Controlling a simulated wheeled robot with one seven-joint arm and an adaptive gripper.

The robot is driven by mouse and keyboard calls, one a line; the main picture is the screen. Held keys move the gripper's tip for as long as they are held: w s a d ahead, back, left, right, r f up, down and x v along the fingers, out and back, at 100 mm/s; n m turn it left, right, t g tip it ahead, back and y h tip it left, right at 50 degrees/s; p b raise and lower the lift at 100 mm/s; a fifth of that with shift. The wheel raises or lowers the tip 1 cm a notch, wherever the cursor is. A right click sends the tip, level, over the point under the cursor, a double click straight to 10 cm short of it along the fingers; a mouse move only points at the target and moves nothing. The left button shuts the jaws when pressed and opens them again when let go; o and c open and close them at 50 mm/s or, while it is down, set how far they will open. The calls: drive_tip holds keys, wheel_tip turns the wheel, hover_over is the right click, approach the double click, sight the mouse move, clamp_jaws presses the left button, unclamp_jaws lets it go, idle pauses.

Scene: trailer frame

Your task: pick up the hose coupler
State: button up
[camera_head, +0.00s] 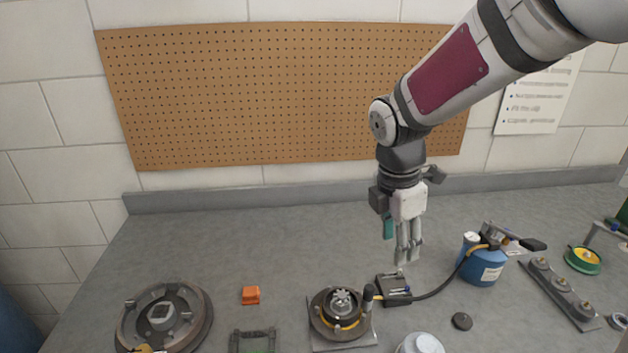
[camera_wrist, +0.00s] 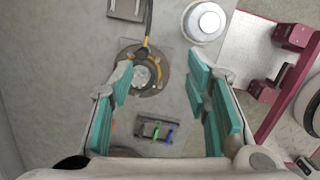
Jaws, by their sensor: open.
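I cannot tell for certain which piece is the hose coupler. A silver lobed piece (camera_head: 342,299) sits in the centre of a dark round fixture (camera_head: 322,324) with a yellow band; it also shows in the wrist view (camera_wrist: 141,76). A black hose (camera_head: 437,291) runs from a blue canister (camera_head: 483,269) to an upright dark end piece (camera_head: 368,297) beside that fixture. My gripper (camera_head: 408,262) is open and empty, pointing down above the bench. In the wrist view, the round fixture appears below and between the spread teal finger pads (camera_wrist: 160,72).
A black bracket (camera_head: 394,288) and a white jar (camera_head: 421,344) stand near the fixture. A dark frame (camera_head: 238,341), an orange block (camera_head: 250,295) and a large ring (camera_head: 127,326) lie left. A grey bar (camera_head: 562,296) lies right. The bench behind is clear.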

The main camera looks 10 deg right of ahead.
sight(370, 287)
drive_tip(key=w+f+n+p, duration=0.1)
drive_tip(key=f+n, duration=0.1)
drive_tip(key=f, duration=0.4)
drive_tip(key=w+a+f+n+y+p, duration=0.1)
drive_tip(key=f+n, duration=0.2)
drive_tip(key=f, duration=0.3)
drive_tip(key=w+a+f+n+p, duration=0.1)
drive_tip(key=w+f+n, duration=0.1)
drive_tip(key=f, duration=0.4)
drive_tip(key=shift+f+n+g+y, duration=0.3)
drive_tip(key=shift+f+n, duration=0.05)
drive_tip(key=shift+n, duration=0.15)
clamp_jaws()
